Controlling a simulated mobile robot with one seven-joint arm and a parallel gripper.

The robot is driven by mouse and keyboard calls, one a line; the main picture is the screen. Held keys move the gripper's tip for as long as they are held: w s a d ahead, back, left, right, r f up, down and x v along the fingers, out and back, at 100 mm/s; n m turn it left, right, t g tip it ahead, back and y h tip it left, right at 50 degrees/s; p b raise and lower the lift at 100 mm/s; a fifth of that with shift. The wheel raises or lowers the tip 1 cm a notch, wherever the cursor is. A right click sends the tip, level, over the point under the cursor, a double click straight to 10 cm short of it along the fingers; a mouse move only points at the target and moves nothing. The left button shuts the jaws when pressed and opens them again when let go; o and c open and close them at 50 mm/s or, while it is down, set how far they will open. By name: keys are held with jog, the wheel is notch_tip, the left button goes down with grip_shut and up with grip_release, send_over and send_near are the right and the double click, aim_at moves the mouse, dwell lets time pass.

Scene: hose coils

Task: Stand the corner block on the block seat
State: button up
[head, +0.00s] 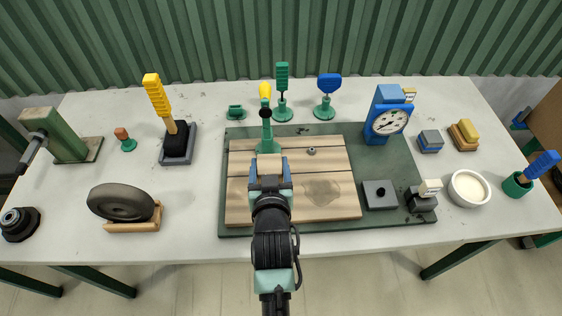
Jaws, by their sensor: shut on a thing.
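My gripper (270,168) is over the wooden board (325,200), seen from behind. It is shut on a small brown-grey block (270,163), which I take to be the corner block. My jaws and arm hide most of it, and I cannot tell whether it touches the board. I cannot tell for sure which thing is the block seat. A square grey plate (371,201) with a dark round spot lies at the board's right front corner. A small grey ring (311,151) sits on the board's far right part.
The board lies on a dark green mat (395,160). A green stand with a yellow top (265,92) rises just beyond my gripper. A blue dial gauge (386,118) stands right, a white bowl (468,188) farther right.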

jog(key=shift+a, duration=0.2)
jog(key=shift+f+b, duration=2.35)
jog(key=shift+f, duration=0.8)
jog(key=shift+f+b, duration=0.35)
jog(key=shift+f, duration=0.2)
jog(key=o, duration=1.4)
jog(key=shift+s, duration=0.1)
